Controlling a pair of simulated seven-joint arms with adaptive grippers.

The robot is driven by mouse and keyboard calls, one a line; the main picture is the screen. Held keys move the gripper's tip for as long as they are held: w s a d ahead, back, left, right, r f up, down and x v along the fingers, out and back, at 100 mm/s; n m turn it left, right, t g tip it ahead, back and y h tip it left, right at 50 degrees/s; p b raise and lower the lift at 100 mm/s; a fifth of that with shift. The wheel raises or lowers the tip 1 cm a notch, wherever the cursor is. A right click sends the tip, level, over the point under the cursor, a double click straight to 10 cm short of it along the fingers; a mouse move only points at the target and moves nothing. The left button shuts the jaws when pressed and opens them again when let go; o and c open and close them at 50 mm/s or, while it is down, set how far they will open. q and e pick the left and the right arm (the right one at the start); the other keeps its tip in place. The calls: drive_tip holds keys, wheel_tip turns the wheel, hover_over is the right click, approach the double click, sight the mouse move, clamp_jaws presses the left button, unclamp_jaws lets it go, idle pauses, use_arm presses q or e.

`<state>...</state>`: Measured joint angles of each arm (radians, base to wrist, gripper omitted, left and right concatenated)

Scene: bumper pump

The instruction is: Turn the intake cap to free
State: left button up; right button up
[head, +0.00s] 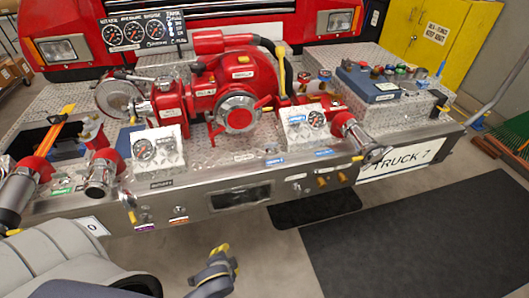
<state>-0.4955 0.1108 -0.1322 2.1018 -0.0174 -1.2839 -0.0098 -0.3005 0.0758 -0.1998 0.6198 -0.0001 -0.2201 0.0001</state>
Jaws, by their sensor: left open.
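A round silver cap with red lugs (238,112), which looks like the intake cap, sits on the front centre of the red pump (238,78). Its face points toward me and nothing touches it. My left gripper (229,257) is low in the picture, in front of the bumper and well below the cap. Its yellow-tipped fingers are apart and hold nothing. My right gripper is not in view.
Gauges on plates (157,148) flank the cap, with red-collared outlets (103,170) at the left and another (345,122) at the right. A blue box (368,84) stands at the back right. Floor space with a dark mat (430,240) lies in front.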

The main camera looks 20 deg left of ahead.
use_arm(q)
drive_tip(key=w+a+r+t+y, duration=0.1)
drive_tip(key=w+a+r+t, duration=0.15)
drive_tip(key=w+r, duration=0.75)
drive_tip(key=t+y, duration=0.1)
drive_tip(key=t, duration=0.7)
approach(264, 102)
drive_tip(key=shift+m, duration=0.4)
drive_tip(key=x, duration=1.1)
drive_tip(key=shift+w, duration=0.1)
drive_tip(key=shift+y, duration=0.3)
clamp_jaws()
